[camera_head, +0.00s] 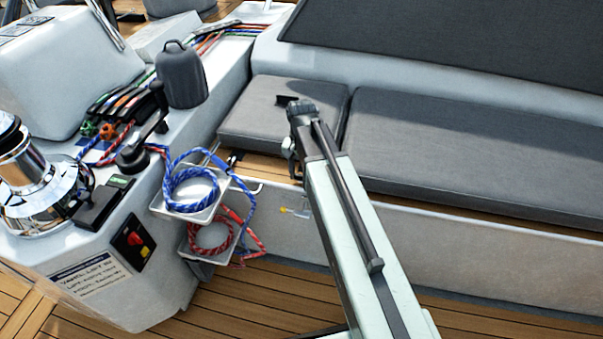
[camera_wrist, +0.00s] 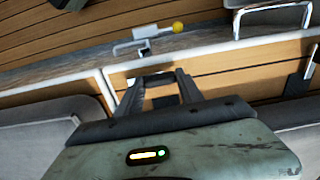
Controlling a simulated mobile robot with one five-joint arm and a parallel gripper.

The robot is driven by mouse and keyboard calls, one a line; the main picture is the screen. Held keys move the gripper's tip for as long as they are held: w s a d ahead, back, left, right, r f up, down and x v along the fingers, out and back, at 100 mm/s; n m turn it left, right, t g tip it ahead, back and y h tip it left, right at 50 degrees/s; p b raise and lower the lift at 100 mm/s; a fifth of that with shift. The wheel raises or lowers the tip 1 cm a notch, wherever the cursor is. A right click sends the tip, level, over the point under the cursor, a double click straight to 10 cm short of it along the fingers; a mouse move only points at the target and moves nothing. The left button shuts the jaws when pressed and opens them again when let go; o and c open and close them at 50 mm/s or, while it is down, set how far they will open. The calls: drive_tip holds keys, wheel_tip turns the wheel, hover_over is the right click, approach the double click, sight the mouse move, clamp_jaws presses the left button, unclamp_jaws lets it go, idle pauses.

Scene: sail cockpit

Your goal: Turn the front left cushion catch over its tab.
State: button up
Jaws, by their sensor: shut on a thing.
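My gripper (camera_wrist: 158,80) reaches down at the front edge of the seat; in the head view my arm largely hides its fingers (camera_head: 292,150). In the wrist view its two fingers stand a little apart, closed on a small grey and dark piece (camera_wrist: 163,102), which looks like a cushion catch. The fingers hide part of it, and I cannot tell how far it is turned or whether it lies over its tab. A similar black catch (camera_wrist: 297,90) lies further right in the wrist view; it shows in the head view (camera_head: 233,160) at the left cushion's corner.
The left cushion (camera_head: 285,110) and a longer right cushion (camera_head: 480,150) lie on the seat. A metal handle with a yellow knob (camera_wrist: 178,27) projects from the seat front. Rope trays (camera_head: 190,200) hang at the left. Open teak floor (camera_head: 270,300) lies below.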

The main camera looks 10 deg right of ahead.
drive_tip(key=n, duration=0.8)
drive_tip(key=shift+n, duration=0.3)
drive_tip(key=n, duration=0.4)
drive_tip(key=shift+n, duration=0.3)
drive_tip(key=n, duration=0.4)
drive_tip(key=shift+n, duration=0.3)
drive_tip(key=o, duration=1.4)
